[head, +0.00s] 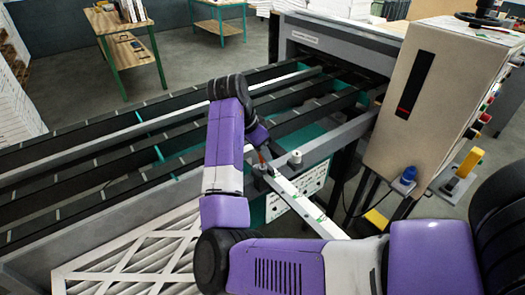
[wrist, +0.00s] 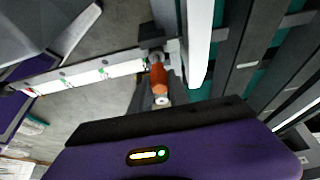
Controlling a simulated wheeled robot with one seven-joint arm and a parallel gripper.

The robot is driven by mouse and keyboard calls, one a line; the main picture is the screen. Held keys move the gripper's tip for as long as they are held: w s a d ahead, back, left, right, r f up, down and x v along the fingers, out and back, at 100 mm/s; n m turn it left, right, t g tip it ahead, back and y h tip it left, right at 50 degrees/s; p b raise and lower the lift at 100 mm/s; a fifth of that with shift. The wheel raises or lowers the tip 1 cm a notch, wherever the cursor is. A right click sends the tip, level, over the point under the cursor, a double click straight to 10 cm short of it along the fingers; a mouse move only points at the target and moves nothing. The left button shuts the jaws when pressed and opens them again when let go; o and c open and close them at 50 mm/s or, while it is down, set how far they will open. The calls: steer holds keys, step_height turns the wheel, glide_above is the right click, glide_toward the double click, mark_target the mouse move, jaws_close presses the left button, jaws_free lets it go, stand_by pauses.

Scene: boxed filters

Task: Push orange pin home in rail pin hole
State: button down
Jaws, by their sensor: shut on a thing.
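My gripper (head: 262,150) is at the end of the purple arm, over the near edge of the conveyor, and is shut on the orange pin (wrist: 158,78). The pin shows as a thin orange bit in the head view (head: 262,158). In the wrist view its far end meets a grey bracket (wrist: 152,56) where the pale rail (wrist: 85,76) with green marks ends. The rail also shows in the head view (head: 305,206), running toward the lower right. The pin hole itself is hidden, and I cannot tell how deep the pin sits.
The conveyor (head: 100,148) with dark belts lies beyond and left of the gripper. A white-topped post (head: 296,158) stands close right of it. A beige control box (head: 415,95) stands at the right. A pleated filter (head: 130,255) is below the conveyor.

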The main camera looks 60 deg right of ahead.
steer(key=shift+f+b, duration=0.6)
steer(key=shift+f, duration=0.55)
steer(key=c, duration=1.2)
jaws_free()
steer(key=shift+o, duration=0.2)
steer(key=shift+r, duration=0.15)
steer(key=b+v, duration=0.1)
steer(key=v, duration=0.6)
steer(key=shift+r, duration=0.3)
steer(key=shift+a, duration=0.1)
